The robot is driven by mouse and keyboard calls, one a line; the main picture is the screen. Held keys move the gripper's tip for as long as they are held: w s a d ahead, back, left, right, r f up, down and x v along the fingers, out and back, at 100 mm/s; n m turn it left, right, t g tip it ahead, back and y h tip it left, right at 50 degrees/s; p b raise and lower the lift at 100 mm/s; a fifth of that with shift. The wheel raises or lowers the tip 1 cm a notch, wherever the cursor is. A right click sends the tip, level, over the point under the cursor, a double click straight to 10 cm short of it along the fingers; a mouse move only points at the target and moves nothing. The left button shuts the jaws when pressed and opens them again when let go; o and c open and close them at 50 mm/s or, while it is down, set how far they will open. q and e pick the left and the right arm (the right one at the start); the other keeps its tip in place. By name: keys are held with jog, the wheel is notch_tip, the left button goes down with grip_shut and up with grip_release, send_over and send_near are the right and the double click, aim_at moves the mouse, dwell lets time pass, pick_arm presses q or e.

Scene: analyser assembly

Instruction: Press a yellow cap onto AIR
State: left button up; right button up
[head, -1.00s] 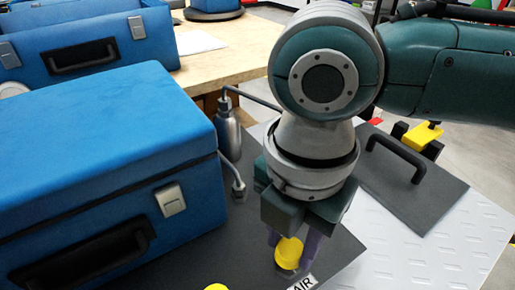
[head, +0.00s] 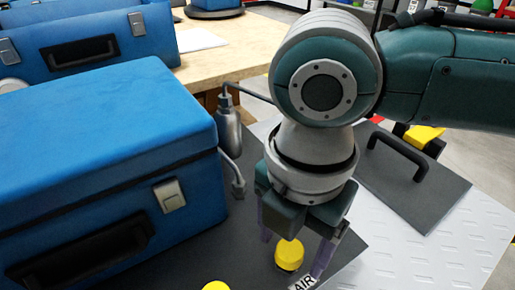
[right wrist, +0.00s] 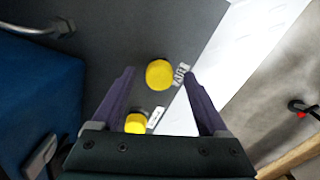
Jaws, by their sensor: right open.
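In the right wrist view the same cap (right wrist: 159,74) lies between the open fingertips (right wrist: 159,76), touching neither finger. A second yellow cap (right wrist: 135,123) sits nearer the gripper body beside another white label; it shows partly at the bottom edge of the head view (head: 215,286). My left gripper is not in view.
A closed blue case (head: 110,150) stands close on the left. A grey metal bottle (head: 229,125) with a bent tube stands behind the gripper. A dark plate with a black handle (head: 400,155) lies at the right. White textured surface (head: 430,250) is clear at lower right.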

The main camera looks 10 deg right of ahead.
notch_tip(320, 180, up, 10)
jog(key=p, duration=0.3)
jog(key=s+a+r+m+t+y+p, duration=0.1)
jog(key=s+a+r+m+y+p, duration=0.15)
jog(key=r+m+p, duration=0.45)
jog(key=s+a+r+m+t+y+p, duration=0.1)
jog(key=s+a+r+m+y+p, duration=0.2)
jog(key=r+p, duration=0.5)
jog(key=s+d+r+m+t+h+p, duration=0.1)
jog(key=s+d+r+m+h+p, duration=0.2)
jog(key=d+m+p, duration=0.3)
jog(key=s+d+r+m+t+h+p, duration=0.15)
jog(key=s+d+m+p, duration=0.25)
jog(key=d+m, duration=0.45)
notch_tip(320, 180, up, 38)
jog(key=p, duration=3.7)
jog(key=shift+w+d+n+g+h, duration=0.15)
jog(key=shift+w+n+g+h, duration=0.2)
jog(key=shift+n+g+h, duration=0.1)
